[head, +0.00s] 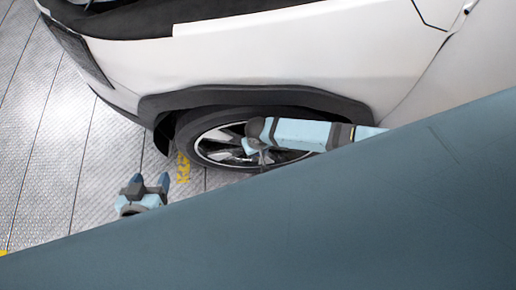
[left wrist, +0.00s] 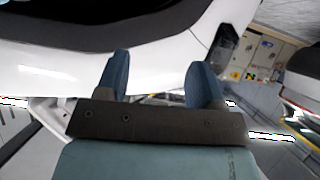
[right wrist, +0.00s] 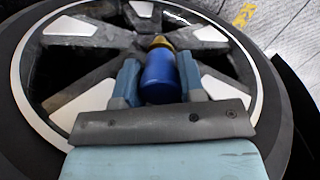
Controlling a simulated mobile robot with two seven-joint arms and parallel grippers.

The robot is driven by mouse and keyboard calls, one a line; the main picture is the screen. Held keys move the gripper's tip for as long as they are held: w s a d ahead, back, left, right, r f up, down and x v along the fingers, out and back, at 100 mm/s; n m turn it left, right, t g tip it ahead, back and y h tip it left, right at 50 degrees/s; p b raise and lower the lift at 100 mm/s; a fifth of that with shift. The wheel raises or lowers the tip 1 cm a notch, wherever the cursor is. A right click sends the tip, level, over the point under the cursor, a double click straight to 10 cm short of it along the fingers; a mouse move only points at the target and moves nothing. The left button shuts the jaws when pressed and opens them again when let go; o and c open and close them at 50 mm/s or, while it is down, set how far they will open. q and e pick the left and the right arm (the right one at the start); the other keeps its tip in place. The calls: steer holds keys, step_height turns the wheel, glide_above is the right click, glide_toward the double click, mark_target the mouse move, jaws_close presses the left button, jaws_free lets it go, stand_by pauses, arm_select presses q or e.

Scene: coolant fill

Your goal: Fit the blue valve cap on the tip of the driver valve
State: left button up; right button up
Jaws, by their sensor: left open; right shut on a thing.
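The blue valve cap (right wrist: 160,78) is between the two fingers of my right gripper (right wrist: 160,68) in the right wrist view, and the gripper is shut on it. A brass-coloured piece (right wrist: 160,42) shows right at the cap's far end; I cannot tell whether it is the driver valve or whether the cap is seated on it. In the head view my right arm (head: 300,133) reaches in front of the wheel, and the cap cannot be made out. My left gripper (head: 151,182) is open and empty, low and left of the wheel; its spread fingers also show in the left wrist view (left wrist: 160,80).
The wheel (head: 222,140) with its silver and dark spokes sits under the white car's body (head: 280,50). A large blue-grey surface (head: 350,220) covers the lower right of the head view. Grated floor (head: 60,130) lies free at the left.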

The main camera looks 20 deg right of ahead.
arm_select(q)
steer(key=shift+f, duration=0.15)
arm_select(e)
steer(key=shift+f, duration=0.25)
steer(key=o, duration=0.8)
steer(key=shift+r, duration=0.7)
arm_select(q)
steer(key=f+p, duration=0.2)
steer(key=a+f+g, duration=0.1)
steer(key=shift+s+f+n+y+p, duration=0.3)
steer(key=shift+s+f+p, duration=0.05)
steer(key=shift+p, duration=0.05)
arm_select(e)
step_height(320, 180, up, 12)
steer(key=shift+r, duration=0.25)
